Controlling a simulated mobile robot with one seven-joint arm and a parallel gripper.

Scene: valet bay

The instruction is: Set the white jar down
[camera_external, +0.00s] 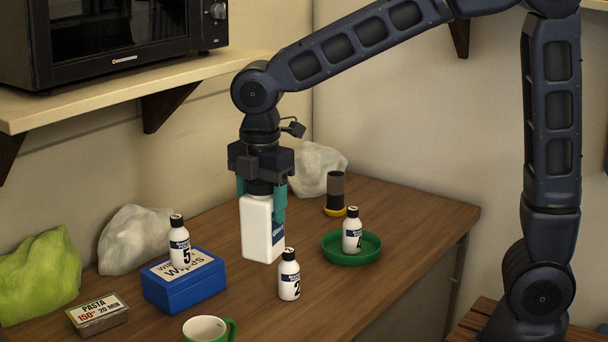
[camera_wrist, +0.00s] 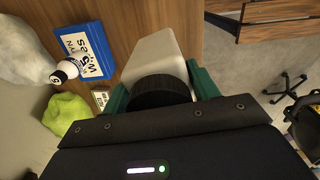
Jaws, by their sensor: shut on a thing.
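The white jar (camera_external: 256,229) is a squared white container with a dark label on its side and a black lid (camera_wrist: 160,91). It hangs upright below my gripper (camera_external: 262,196), whose teal fingers are shut around its upper part. In the wrist view the white jar (camera_wrist: 156,52) lies between the two teal fingers of my gripper (camera_wrist: 162,92), with wooden table behind it. I cannot tell whether its base touches the wooden table (camera_external: 408,208).
Bottle 2 (camera_external: 289,276) stands close in front of the jar. Left is a blue wipes box (camera_external: 186,290) bearing bottle 5 (camera_external: 179,244); right is a green dish (camera_external: 364,258) with another bottle (camera_external: 352,232). A mug (camera_external: 205,329), pasta tin (camera_external: 98,315) and black-yellow cylinder (camera_external: 336,192) stand around.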

